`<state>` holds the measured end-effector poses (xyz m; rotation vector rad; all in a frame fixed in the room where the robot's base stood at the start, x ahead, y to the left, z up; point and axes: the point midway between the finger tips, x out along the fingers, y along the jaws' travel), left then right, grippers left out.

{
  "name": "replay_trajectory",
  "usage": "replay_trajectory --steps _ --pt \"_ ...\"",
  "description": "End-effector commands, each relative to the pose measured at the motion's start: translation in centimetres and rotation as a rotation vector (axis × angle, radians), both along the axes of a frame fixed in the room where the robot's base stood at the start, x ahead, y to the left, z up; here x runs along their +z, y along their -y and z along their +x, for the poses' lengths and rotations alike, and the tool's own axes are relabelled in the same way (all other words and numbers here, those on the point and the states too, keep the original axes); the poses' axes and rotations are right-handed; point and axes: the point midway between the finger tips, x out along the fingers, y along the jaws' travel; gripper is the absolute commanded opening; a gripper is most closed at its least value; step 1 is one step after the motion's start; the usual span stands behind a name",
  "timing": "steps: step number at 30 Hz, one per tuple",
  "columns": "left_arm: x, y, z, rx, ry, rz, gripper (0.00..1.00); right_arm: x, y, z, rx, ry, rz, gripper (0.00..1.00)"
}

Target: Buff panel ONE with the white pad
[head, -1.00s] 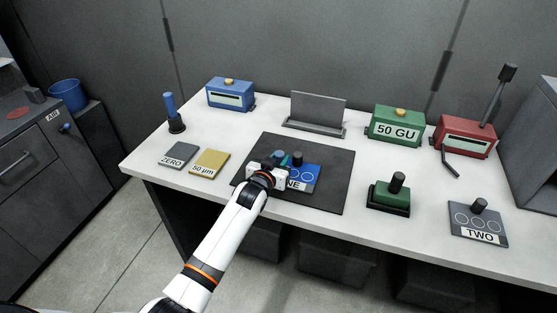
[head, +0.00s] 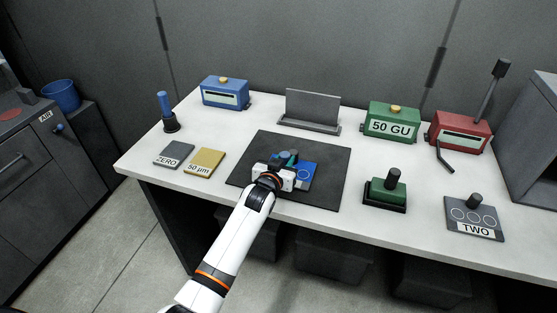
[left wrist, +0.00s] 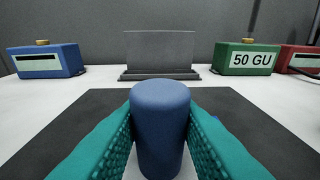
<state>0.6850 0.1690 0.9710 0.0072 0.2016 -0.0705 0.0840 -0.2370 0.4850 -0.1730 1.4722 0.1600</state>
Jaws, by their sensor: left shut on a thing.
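Panel ONE (head: 308,172) is a blue plate lying on the dark mat, with part of its face and its label covered by my left gripper. My left gripper (head: 286,160) is over the left part of the panel. In the left wrist view its teal fingers (left wrist: 160,140) are shut on an upright blue cylindrical handle (left wrist: 160,125). The foot of this handle is hidden, so I cannot see a white pad or whether it touches the panel. My right gripper is not in view.
The dark mat (head: 310,198) has bare room around the panel. A blue-handled tool (head: 166,108) stands at the left. ZERO (head: 175,153) and 50 µm (head: 204,163) plates lie nearby. A green block (head: 386,191) and panel TWO (head: 474,218) are right; a grey stand (head: 312,106) is behind.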

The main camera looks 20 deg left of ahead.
Motion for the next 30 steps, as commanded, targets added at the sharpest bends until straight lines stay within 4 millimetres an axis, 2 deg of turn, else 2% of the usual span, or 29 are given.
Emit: replay_trajectory --steps 21,30 --pt "-0.4 4.4 -0.2 -0.001 -0.007 -0.003 0.0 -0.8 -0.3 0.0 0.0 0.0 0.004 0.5" --pt "-0.3 5.0 -0.3 -0.001 -0.007 -0.001 0.0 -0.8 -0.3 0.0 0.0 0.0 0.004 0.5"
